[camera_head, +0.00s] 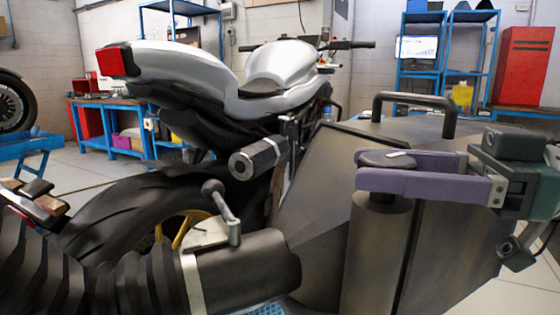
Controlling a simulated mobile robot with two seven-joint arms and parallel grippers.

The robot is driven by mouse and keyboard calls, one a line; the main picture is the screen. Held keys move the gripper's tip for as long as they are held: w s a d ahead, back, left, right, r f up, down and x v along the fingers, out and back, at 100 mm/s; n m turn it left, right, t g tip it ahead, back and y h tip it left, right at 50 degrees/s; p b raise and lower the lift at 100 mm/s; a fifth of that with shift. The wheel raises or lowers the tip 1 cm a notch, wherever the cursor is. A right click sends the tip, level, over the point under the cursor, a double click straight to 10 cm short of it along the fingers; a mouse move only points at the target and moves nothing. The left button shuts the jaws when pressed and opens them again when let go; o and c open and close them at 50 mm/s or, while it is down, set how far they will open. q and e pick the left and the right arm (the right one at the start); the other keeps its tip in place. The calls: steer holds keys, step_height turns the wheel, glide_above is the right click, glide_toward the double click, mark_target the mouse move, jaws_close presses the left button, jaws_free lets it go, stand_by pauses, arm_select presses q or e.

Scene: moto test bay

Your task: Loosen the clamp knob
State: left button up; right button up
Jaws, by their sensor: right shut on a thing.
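The clamp knob (386,161) is a dark, round knob with a pale mark on top. It sits over an upright grey metal cylinder (375,255) at the right of the head view. My right gripper (366,169) reaches in from the right. Its two purple fingers lie level, one on the far side and one on the near side of the knob, shut on it. The near finger hides the knob's lower part. My left gripper is not in view.
A silver motorcycle (285,62) stands behind a large dark metal housing (312,178) with a black handle (415,98). A ball-ended lever (222,205) and a ribbed black hose (50,265) are at the lower left. Blue benches and a red cabinet (524,65) stand farther back.

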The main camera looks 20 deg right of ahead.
steer(key=o, duration=1.1)
steer(key=shift+w+f, duration=0.1)
steer(key=shift+f, duration=0.05)
steer(key=shift+o, duration=1.3)
